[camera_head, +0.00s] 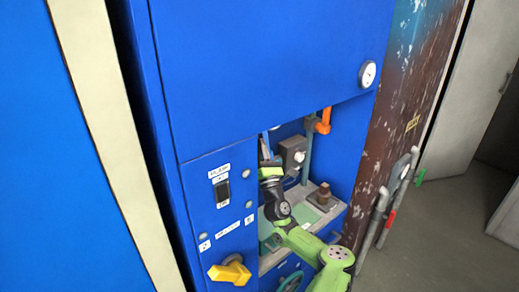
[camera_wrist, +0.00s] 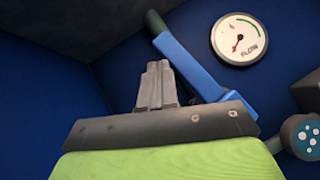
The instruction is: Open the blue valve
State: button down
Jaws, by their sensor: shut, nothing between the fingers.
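The blue valve handle (camera_wrist: 190,68) shows in the wrist view as a long blue lever. It slants from the upper left down to the right, behind my gripper. My gripper (camera_wrist: 157,68) has its fingers together, with nothing between them. The fingertips appear just left of the lever; I cannot tell whether they touch it. The lower part of the lever is partly hidden by my gripper. In the head view my gripper (camera_head: 267,158) is inside the cabinet opening at its left side, and the blue valve is too small and covered there to make out clearly.
A FLOW gauge (camera_wrist: 239,38) is on the back wall, its red needle pointing lower left. A grey box with a knob (camera_head: 293,153) and an orange handle (camera_head: 323,121) are right of my gripper. A yellow knob (camera_head: 231,271) is on the front panel. Cabinet walls surround the opening.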

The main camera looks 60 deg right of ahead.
jog(key=shift+s+d+r, duration=0.15)
jog(key=shift+d+r, duration=0.1)
jog(key=shift+d, duration=0.05)
dwell(0.5)
jog(key=v, duration=1.5)
jog(key=shift+s+f+b, duration=0.25)
jog(key=shift+b, duration=0.15)
jog(key=shift+a, duration=0.15)
